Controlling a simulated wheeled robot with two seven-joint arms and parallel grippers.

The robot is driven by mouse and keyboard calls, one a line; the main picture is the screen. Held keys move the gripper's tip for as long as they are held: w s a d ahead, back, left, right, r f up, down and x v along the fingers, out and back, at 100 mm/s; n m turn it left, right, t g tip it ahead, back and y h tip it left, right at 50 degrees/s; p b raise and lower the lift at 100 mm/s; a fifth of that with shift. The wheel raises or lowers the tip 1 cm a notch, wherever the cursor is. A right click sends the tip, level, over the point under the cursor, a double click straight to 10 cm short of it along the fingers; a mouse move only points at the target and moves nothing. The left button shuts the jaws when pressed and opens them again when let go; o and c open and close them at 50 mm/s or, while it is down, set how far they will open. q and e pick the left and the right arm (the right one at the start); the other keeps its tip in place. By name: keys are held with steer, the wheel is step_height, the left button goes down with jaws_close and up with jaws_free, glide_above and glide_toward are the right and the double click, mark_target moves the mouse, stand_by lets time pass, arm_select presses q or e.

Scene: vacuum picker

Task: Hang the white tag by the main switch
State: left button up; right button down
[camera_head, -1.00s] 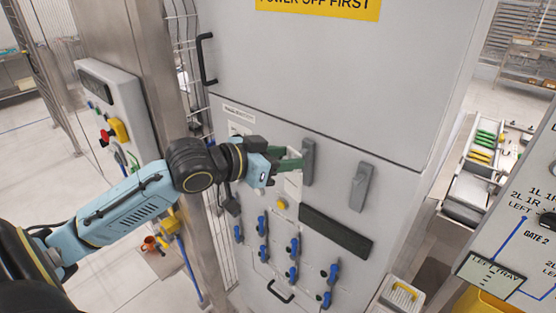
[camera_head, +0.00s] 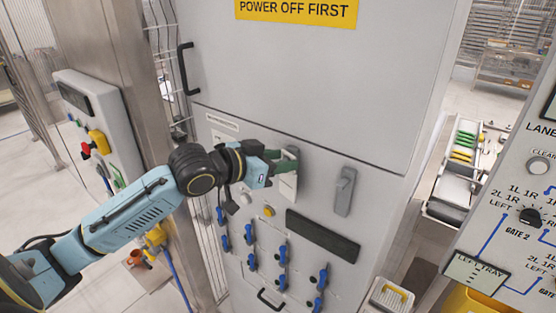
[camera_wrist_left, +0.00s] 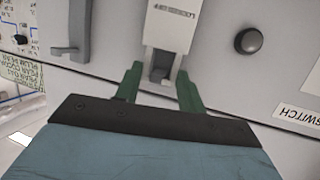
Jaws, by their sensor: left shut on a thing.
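My left gripper (camera_head: 284,162) is at the cabinet front, shut on the white tag (camera_head: 287,187), which hangs below its green fingers. In the left wrist view the tag (camera_wrist_left: 172,30) shows upside-down lettering, and the fingers (camera_wrist_left: 160,88) stand on both sides of its narrow end and a dark grey part. A grey lever handle (camera_head: 293,152) is right behind the fingers and partly hidden. I cannot tell whether the tag touches it. A label ending in SWITCH (camera_wrist_left: 301,113) shows in the wrist view. My right gripper is not in view.
A second grey lever (camera_head: 345,192) stands to the right. A black door handle (camera_head: 186,70) sticks out at upper left. A control panel (camera_head: 520,210) stands at right.

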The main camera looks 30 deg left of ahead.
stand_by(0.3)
arm_select(q)
steer(key=o, duration=1)
steer(key=shift+o, duration=0.2)
steer(key=shift+s, duration=0.1)
steer(key=v, duration=1.3)
steer(key=shift+a, duration=0.15)
